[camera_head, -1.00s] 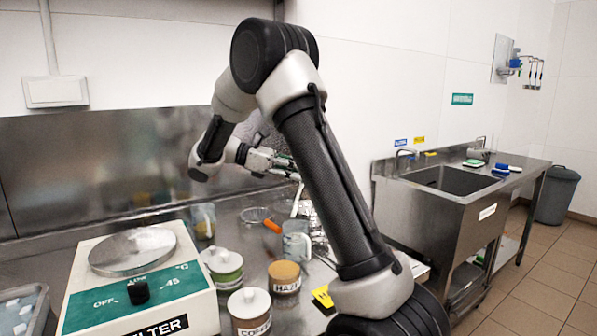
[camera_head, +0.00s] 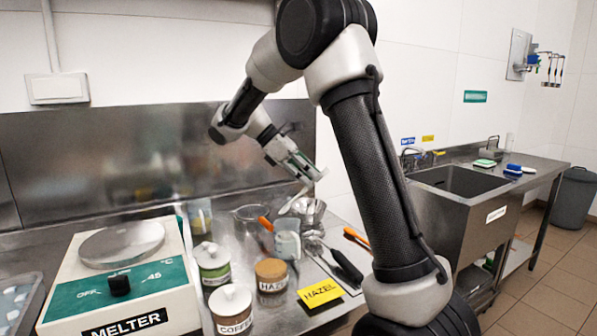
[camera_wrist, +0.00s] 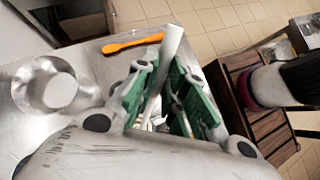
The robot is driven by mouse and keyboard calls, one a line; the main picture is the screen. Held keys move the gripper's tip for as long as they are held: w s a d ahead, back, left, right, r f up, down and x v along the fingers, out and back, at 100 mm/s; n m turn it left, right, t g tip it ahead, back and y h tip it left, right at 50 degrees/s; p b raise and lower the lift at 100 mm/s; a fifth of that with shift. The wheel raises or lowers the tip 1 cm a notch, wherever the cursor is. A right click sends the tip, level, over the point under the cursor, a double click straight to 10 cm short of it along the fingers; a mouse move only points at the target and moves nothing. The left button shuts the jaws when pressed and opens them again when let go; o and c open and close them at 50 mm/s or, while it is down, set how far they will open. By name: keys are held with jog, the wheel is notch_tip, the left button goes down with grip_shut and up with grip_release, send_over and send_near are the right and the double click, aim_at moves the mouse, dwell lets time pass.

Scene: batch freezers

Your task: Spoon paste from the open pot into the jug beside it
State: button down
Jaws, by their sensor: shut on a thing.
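The open pot (camera_head: 271,274), labelled HAZEL, has a brown top and no white lid. The clear jug (camera_head: 287,242) stands just behind it and slightly right. My gripper (camera_head: 312,176) is above and behind the jug, near the steel wall panel. It is shut on a pale, slim spoon-like utensil (camera_head: 292,201), which slants down to the left from the fingers. In the wrist view my gripper (camera_wrist: 168,100) has the pale handle (camera_wrist: 172,42) between its green-sided fingers. The utensil's far end is not clear, and the pot and jug cannot be made out there.
Lidded pots, one green (camera_head: 213,266) and one labelled COFFEE (camera_head: 232,312), stand left of the open pot. The melter (camera_head: 125,270) is further left. A yellow HAZEL card (camera_head: 320,292) and a black-handled tool (camera_head: 346,266) lie right. An orange spatula (camera_wrist: 132,41) and steel bowl (camera_wrist: 22,92) show in the wrist view.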

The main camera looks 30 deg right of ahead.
jog(key=s+d+f+t+y, duration=0.2)
jog(key=d+f+t+y, duration=0.1)
jog(key=y, duration=0.3)
jog(key=shift+s+d+f+t+y, duration=0.3)
jog(key=shift+d+f+t, duration=0.05)
jog(key=shift+d+t, duration=0.25)
dwell(0.4)
